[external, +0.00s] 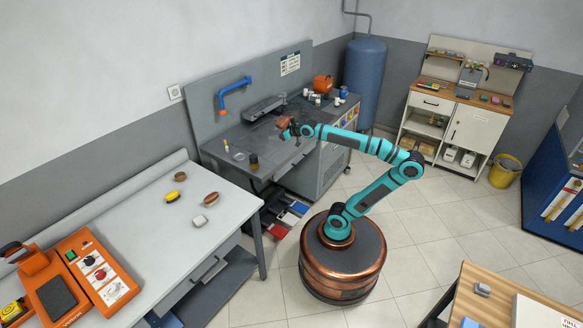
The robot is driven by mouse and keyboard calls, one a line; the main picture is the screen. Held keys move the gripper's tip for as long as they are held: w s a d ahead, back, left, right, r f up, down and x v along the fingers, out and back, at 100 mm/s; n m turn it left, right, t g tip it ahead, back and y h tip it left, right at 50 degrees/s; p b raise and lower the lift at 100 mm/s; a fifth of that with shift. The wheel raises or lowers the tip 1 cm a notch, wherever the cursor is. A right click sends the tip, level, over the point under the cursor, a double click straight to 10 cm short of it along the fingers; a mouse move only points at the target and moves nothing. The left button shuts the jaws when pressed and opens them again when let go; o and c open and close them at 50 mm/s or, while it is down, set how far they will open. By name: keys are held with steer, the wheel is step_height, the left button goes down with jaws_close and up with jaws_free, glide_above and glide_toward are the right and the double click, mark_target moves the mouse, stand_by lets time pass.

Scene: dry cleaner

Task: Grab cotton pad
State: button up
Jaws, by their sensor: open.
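My gripper (290,132) is at the end of the teal arm, above the dark grey workbench (223,163) by the wall. It is open, with no object visible between its fingers, though it is small here. A small pale round piece (239,156) lies on the bench, left of and nearer the camera than my gripper; it may be the cotton pad, but I cannot tell for sure. A dark short cylinder (254,162) stands just right of it. A thin yellow item (226,146) lies to its left.
A blue curved spout (233,92) juts over the bench. White containers and an orange device (322,83) crowd its far right end. The pale table (130,225) at left holds brushes, a whitish block (199,221) and an orange machine (95,270). The bench's front middle is mostly clear.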

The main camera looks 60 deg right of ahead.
steer(key=w+a+n+g+y, duration=0.1)
steer(key=w+a+n+g, duration=0.45)
steer(key=a, duration=0.75)
steer(key=n+g, duration=0.7)
glide_above(199, 219)
steer(key=s+d, duration=0.1)
steer(key=shift+h, duration=0.4)
steer(key=f, duration=2)
steer(key=shift+d+f, duration=0.1)
steer(key=shift+d, duration=0.1)
steer(key=shift+d+x, duration=0.1)
steer(key=shift+x, duration=1.25)
steer(key=shift+d+x, duration=0.15)
steer(key=shift+x, duration=1.15)
steer(key=shift+w, duration=0.15)
steer(key=c, duration=1)
steer(key=shift+c, duration=0.2)
